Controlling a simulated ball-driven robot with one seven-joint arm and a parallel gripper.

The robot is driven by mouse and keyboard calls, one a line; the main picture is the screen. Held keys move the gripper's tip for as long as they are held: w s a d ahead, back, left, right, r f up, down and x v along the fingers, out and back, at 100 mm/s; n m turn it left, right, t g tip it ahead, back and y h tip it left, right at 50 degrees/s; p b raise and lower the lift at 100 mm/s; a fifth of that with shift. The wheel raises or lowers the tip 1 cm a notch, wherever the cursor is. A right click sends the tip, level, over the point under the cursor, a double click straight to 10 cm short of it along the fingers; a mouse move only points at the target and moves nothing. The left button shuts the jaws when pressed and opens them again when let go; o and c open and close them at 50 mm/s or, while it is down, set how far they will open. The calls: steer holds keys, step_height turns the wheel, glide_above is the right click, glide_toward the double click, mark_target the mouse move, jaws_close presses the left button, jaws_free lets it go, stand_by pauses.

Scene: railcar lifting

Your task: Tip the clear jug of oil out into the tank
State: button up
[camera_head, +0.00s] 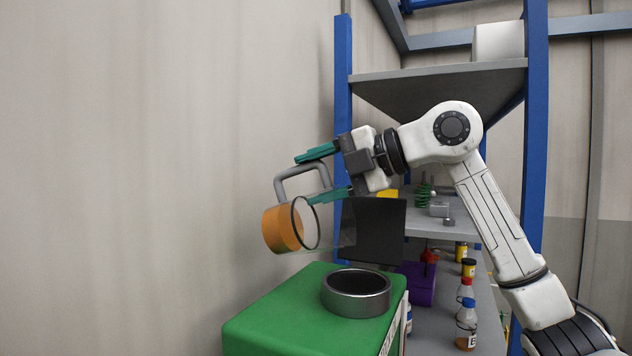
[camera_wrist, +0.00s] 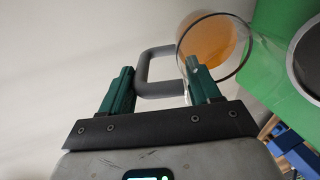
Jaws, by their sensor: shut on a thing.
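The clear jug (camera_head: 284,229) is tipped far over, almost on its side, with a dark ring around it. Orange oil (camera_head: 281,228) shows in its left end; the right part looks clear. The jug also shows in the wrist view (camera_wrist: 213,44). My gripper (camera_head: 322,174) has green fingers, shut on the jug's grey handle (camera_head: 285,179); the wrist view shows the handle between the fingers (camera_wrist: 158,88). The green tank (camera_head: 275,315) is below, with a round metal-rimmed opening (camera_head: 357,306) lower and right of the jug. No oil stream is visible.
A dark panel (camera_head: 375,232) stands behind the opening. A shelf rack with blue posts (camera_head: 536,130) is at the right, holding several bottles (camera_head: 466,325) and a purple box (camera_head: 417,284). A bare wall fills the left side, with free room before it.

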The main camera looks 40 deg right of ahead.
mark_target(334, 186)
steer(key=shift+s+d+f+t+y+b, duration=0.35)
steer(key=shift+s+t+b, duration=0.25)
steer(key=shift+b, duration=0.7)
steer(key=shift+s+d+f+t+y+b, duration=0.25)
steer(key=shift+s+f+t+b, duration=0.25)
steer(key=shift+b, duration=0.8)
steer(key=shift+s+d+r+t+y+b, duration=0.15)
steer(key=shift+s+d+t+y+b, duration=0.05)
steer(key=shift+s+t+b, duration=0.35)
steer(key=shift+s+d+r+t+y+b, duration=0.1)
steer(key=shift+s+d+t+y+b, duration=0.1)
steer(key=shift+s+t+b, duration=0.35)
steer(key=shift+s+d+r+t+y+b, duration=0.2)
steer(key=shift+s+t+b, duration=0.25)
steer(key=shift+b, duration=0.2)
steer(key=shift+s, duration=0.1)
